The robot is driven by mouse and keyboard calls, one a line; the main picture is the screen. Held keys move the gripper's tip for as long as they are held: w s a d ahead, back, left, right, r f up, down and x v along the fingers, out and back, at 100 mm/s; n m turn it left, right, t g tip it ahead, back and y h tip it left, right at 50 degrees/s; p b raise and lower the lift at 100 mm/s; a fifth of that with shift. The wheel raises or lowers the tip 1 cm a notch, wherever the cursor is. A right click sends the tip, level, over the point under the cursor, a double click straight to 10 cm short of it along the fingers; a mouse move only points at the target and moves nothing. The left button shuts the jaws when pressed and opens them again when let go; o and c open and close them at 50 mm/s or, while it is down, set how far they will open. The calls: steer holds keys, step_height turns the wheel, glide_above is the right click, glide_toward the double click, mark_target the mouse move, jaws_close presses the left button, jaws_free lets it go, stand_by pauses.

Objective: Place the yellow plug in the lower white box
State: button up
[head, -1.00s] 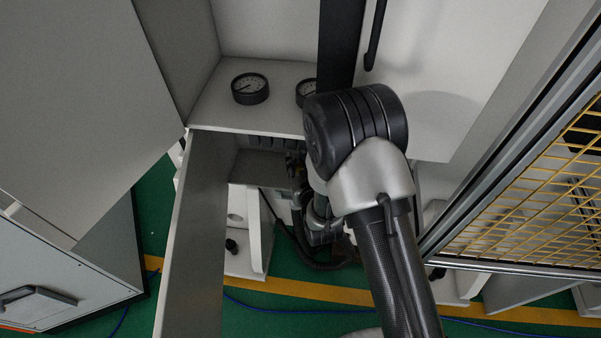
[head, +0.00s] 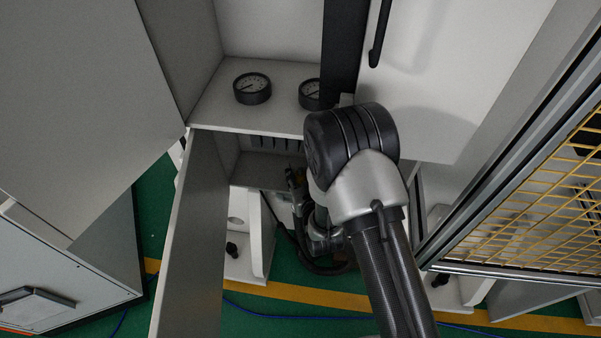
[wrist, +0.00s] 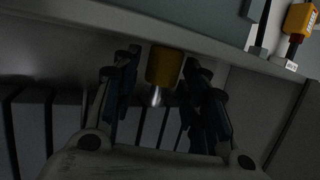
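The yellow plug (wrist: 164,66) is in the wrist view, between the two fingers of my gripper (wrist: 162,70), with its bare metal tip pointing down in the picture. The fingers lie close on both sides of it and appear shut on it; the dim light hides the exact contact. In the head view my gripper (head: 295,182) is mostly hidden behind my arm, at the opening of the lower white box (head: 262,168), below the shelf with the gauges. The plug cannot be made out there.
Two round gauges (head: 252,88) sit on the shelf above. A grey door panel (head: 190,235) stands open left of the box. Dark vertical slats (wrist: 35,120) show in the wrist view, with another yellow fitting (wrist: 299,18) at upper right. A yellow mesh fence (head: 535,195) is at right.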

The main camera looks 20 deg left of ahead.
steer(key=shift+r, duration=0.1)
steer(key=shift+s+d+r, duration=0.15)
steer(key=shift+s, duration=0.05)
steer(key=p+v, duration=0.3)
steer(key=v, duration=0.8)
steer(key=shift+s+d, duration=0.2)
